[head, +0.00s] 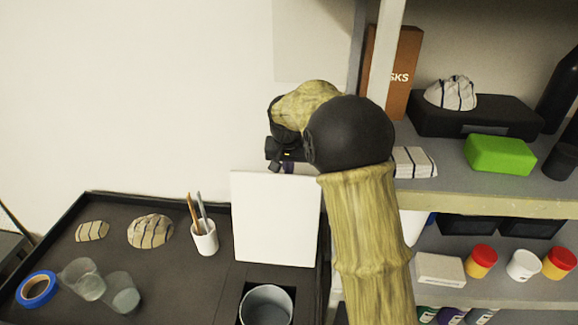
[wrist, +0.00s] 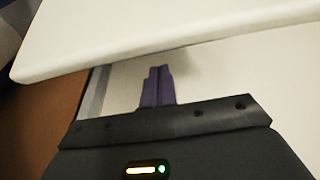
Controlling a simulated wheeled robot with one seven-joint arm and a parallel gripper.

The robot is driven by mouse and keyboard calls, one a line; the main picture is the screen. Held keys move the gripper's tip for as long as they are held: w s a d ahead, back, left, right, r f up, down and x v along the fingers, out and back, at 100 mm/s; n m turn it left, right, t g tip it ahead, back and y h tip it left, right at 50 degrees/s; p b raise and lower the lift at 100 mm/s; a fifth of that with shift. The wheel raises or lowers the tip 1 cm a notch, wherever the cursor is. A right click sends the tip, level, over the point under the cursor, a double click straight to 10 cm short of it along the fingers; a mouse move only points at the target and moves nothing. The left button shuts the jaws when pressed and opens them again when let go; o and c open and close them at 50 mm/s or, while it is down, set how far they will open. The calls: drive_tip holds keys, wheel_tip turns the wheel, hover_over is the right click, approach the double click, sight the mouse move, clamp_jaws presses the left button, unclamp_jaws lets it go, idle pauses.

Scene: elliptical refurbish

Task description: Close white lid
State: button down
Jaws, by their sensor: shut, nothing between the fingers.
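The white lid (head: 277,220) stands raised, close to upright, at the right end of the black tray-topped surface in the head view. In front of its lower edge is a square opening with a grey round container (head: 267,304) in it. My gripper (head: 288,168) is at the lid's top edge, partly hidden by the lid and my arm. In the wrist view the lid (wrist: 150,40) spans the top of the picture, above the purple fingertips (wrist: 157,86). The fingers are together and empty. I cannot tell whether they touch the lid.
A white cup with brushes (head: 204,237), folded striped cloths (head: 150,231), clear cups (head: 84,279) and blue tape (head: 37,289) lie left of the lid. To the right, a grey shelf (head: 480,194) holds a green block (head: 500,154) and several jars. The wall is behind.

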drive_tip(key=shift+s+r, duration=0.1)
drive_tip(key=shift+s, duration=0.8)
drive_tip(key=shift+s, duration=0.1)
drive_tip(key=shift+a, duration=0.15)
drive_tip(key=shift+b, duration=0.3)
